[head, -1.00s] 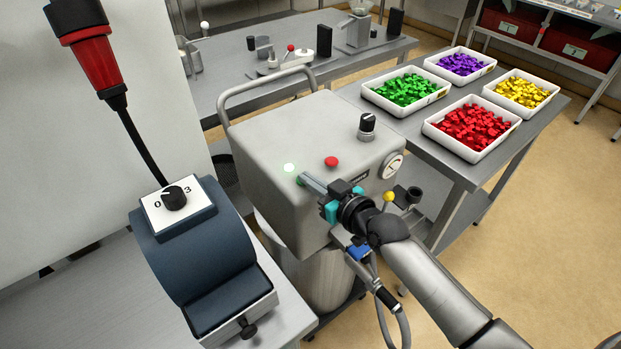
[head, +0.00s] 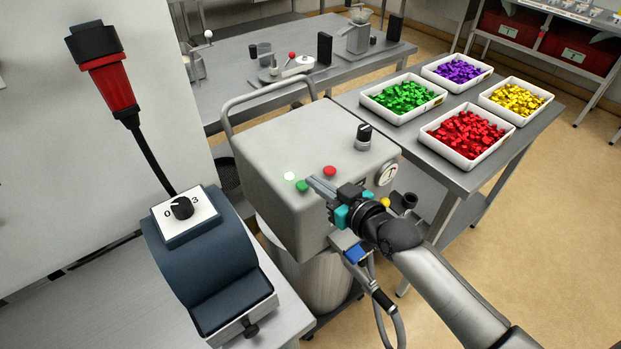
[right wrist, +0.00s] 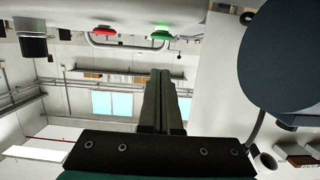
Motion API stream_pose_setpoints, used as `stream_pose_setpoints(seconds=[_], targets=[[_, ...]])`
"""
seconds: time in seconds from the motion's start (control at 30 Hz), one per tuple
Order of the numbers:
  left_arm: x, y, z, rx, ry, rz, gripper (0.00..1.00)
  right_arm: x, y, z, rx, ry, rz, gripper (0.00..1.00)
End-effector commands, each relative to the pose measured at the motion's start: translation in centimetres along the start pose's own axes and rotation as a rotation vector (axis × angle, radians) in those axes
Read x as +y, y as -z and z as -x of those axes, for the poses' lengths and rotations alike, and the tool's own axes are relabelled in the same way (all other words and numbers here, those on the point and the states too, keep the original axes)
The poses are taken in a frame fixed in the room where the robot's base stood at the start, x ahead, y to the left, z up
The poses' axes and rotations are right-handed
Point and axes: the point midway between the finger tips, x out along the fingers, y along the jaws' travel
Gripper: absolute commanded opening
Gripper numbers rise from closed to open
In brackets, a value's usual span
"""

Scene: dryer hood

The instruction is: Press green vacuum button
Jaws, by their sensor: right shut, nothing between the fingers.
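The green button (head: 303,186) sits on the top of the grey vacuum unit (head: 300,140), near its front edge. A lit whitish-green lamp (head: 290,176) is just behind it and a red button (head: 330,171) is to its right. My right gripper (head: 312,182) is shut and empty, its fingertips close to the right of the green button. I cannot tell whether they touch it. In the right wrist view the green button (right wrist: 160,33) and the red button (right wrist: 104,31) show beyond the shut fingers. My left gripper is not in view.
A black knob (head: 364,136) and a gauge (head: 387,173) are on the unit. A blue device with a dial (head: 182,208) stands at the left. Trays of coloured pieces, such as the red pieces (head: 467,134), lie on the table at the right.

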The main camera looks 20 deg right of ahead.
Motion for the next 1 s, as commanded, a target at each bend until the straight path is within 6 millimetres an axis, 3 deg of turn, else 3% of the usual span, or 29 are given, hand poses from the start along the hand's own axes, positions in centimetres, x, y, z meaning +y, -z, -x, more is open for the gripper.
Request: stream_pose_setpoints(seconds=[0.2,0.4,1.0], targets=[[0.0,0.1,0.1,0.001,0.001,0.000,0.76,0.0,0.0,3.7,0.001,-0.001,0.002,0.00],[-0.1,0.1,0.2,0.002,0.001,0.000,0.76,0.1,0.1,6.0,0.003,-0.001,0.001,0.00],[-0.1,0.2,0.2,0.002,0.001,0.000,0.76,0.1,0.3,6.9,0.007,-0.001,0.001,0.00]])
